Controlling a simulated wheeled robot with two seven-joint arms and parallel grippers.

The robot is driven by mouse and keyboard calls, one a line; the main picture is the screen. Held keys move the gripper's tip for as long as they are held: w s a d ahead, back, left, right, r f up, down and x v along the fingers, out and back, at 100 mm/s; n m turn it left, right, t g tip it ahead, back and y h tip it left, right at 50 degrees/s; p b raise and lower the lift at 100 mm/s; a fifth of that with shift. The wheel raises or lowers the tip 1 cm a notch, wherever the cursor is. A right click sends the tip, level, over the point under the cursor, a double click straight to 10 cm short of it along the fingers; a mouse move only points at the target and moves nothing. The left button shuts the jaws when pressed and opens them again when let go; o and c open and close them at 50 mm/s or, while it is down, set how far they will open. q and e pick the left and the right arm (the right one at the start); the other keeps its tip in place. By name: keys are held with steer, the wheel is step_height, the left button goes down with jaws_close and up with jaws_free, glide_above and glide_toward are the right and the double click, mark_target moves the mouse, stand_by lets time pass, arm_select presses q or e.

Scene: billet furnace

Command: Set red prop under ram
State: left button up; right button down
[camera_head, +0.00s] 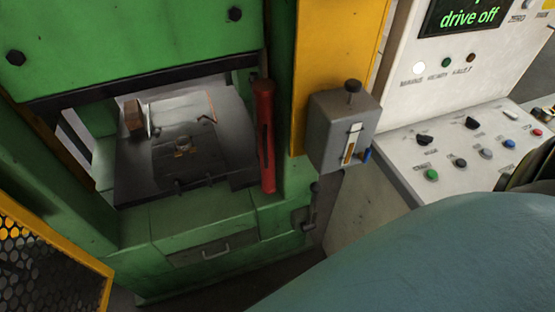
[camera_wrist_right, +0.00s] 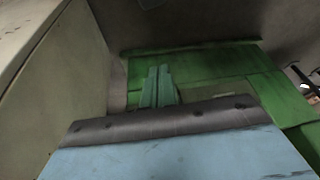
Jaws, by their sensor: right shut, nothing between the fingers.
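The red prop (camera_head: 265,135) stands upright against the right front of the green press, beside the bed opening. The ram's dark lower edge (camera_head: 140,77) runs across the top of the opening. Below it is the dark press bed (camera_head: 135,180), with a gap between them. My right gripper (camera_wrist_right: 158,73) shows in the right wrist view as two teal fingers close together, shut and empty. Green metal lies beyond them. No prop shows in that view. My left gripper is in neither view.
A brown block (camera_head: 133,114) stands at the bed's back left. A grey box with a lever (camera_head: 344,125) sits right of the prop. The control panel (camera_head: 445,165) is farther right; its screen reads "drive off". A yellow mesh guard (camera_head: 45,250) is at lower left.

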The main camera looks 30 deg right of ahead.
steer(key=w+d+r+m+t+b, duration=0.1)
steer(key=w+r+m+t, duration=0.5)
steer(key=w, duration=0.6)
steer(key=w+d+r+m+t+b, duration=0.1)
steer(key=w+r+m, duration=0.3)
steer(key=r, duration=0.5)
steer(key=w+d+r+m+t+b, duration=0.1)
steer(key=w+r+m+t, duration=0.3)
steer(key=r, duration=0.6)
steer(key=w+d+r+m+t+h+b, duration=0.1)
steer(key=w+r+m+t, duration=0.2)
steer(key=r, duration=0.6)
steer(key=shift+w+d+r+m, duration=0.15)
steer(key=shift+w+r+m, duration=0.2)
steer(key=shift+w, duration=0.6)
steer(key=shift+w, duration=0.1)
steer(key=w, duration=0.9)
steer(key=shift+w+d, duration=0.15)
steer(key=shift+w, duration=0.25)
steer(key=shift+p, duration=0.3)
steer(key=shift+w+a+f, duration=0.1)
steer(key=shift+a, duration=0.3)
